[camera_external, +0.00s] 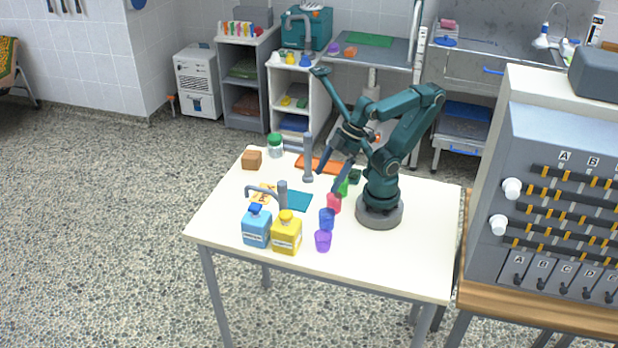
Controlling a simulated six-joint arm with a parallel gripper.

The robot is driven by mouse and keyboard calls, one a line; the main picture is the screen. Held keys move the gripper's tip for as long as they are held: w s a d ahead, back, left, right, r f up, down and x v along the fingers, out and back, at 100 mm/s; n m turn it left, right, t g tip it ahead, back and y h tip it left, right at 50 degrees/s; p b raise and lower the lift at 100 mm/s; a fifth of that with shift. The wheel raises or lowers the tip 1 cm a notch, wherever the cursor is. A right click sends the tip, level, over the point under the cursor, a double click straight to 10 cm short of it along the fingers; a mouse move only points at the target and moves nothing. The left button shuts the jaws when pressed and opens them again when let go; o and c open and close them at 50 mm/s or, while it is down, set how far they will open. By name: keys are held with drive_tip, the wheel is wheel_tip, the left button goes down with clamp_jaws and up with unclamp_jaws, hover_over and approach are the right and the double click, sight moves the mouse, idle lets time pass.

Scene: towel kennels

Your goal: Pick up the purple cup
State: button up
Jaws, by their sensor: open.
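The purple cup (323,241) stands on the white table (385,262) near its front edge, to the right of the yellow bottle. It is the nearest cup in a row with a blue cup (327,219), a pinkish-red cup (334,204) and a partly hidden green cup (343,188). My gripper (328,178) is open, above the table near the far end of the row. It is well behind the purple cup and apart from it. Nothing shows between its fingers.
A blue bottle (256,228) and a yellow bottle (286,236) stand left of the purple cup. Grey posts (283,197) rise behind them, with a teal cloth (299,201), orange cloth (318,164), brown block (251,159) and green-lidded jar (275,146). The front right tabletop is clear.

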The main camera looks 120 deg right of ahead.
drive_tip(key=w+a+f+n+g, duration=0.1)
drive_tip(key=w+a+f+n, duration=0.15)
drive_tip(key=w, duration=0.25)
drive_tip(key=n+g, duration=0.2)
drive_tip(key=g, duration=0.1)
hover_over(323, 235)
drive_tip(key=a, duration=0.1)
wheel_tip(323, 235, down, 6)
drive_tip(key=shift+w+a+f+g+y, duration=0.2)
drive_tip(key=shift+a+f+g+y, duration=0.1)
drive_tip(key=shift+a, duration=0.05)
drive_tip(key=shift+w+a+f, duration=0.1)
drive_tip(key=shift+w+f, duration=0.05)
drive_tip(key=shift+f, duration=1)
drive_tip(key=shift+w+f, duration=0.15)
drive_tip(key=shift+f, duration=0.95)
drive_tip(key=c, duration=1.4)
drive_tip(key=shift+r, duration=0.1)
